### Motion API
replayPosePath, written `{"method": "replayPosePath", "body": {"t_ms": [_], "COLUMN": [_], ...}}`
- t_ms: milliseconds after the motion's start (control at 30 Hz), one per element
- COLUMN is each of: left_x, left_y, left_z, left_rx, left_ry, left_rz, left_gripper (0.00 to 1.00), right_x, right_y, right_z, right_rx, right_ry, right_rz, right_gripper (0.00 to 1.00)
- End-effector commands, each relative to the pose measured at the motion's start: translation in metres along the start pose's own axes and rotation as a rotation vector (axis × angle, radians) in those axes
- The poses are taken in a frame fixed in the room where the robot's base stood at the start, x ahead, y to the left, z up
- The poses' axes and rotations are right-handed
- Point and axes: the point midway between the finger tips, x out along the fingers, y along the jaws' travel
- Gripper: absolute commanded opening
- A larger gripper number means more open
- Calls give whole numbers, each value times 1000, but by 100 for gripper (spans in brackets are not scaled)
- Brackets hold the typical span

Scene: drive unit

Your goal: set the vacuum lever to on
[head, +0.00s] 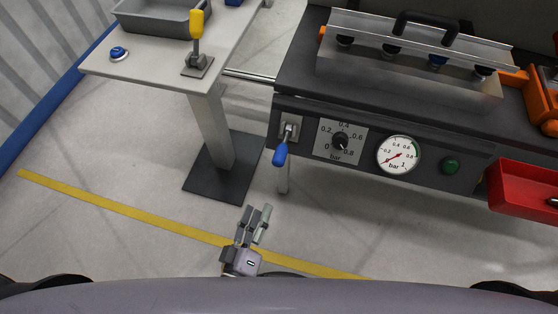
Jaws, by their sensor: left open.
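The likely vacuum lever (281,150) is a short lever with a blue grip on the left end of the dark machine's front panel (374,167). Its grip hangs down and slightly left from a light mounting plate. My left gripper (258,214) is low in the middle of the head view, below the lever and apart from it. Its fingers point up in the picture, open and empty. A round dial gauge (399,155) with a red needle sits to the right of a rotary knob (340,142) marked in bar. My right gripper is not in view.
A light side table (134,68) at left carries a yellow-handled lever (197,30), a blue button (119,53) and a grey tray (160,18). A red bin (522,188) sticks out at right. A green button (450,166) is beside the gauge. Open floor lies before the panel.

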Motion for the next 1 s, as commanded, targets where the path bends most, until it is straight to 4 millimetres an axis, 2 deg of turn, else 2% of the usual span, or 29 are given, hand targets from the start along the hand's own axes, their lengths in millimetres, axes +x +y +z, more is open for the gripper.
{"method": "replayPosePath", "body": {"t_ms": [167,267,700,900,1000], "left_x": [11,27,124,157,167], "left_y": [8,8,9,8,8], "left_z": [-7,-7,-8,-8,-8], "left_rx": [-20,-18,-16,-14,-14], "left_ry": [23,22,20,19,18], "left_rz": [17,17,16,14,14], "left_gripper": [47,47,47,47,47], "right_x": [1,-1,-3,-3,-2], "right_y": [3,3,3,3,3], "right_z": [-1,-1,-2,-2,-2], "right_rx": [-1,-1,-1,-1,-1], "right_ry": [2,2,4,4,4], "right_rz": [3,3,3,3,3], "right_gripper": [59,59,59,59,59]}}
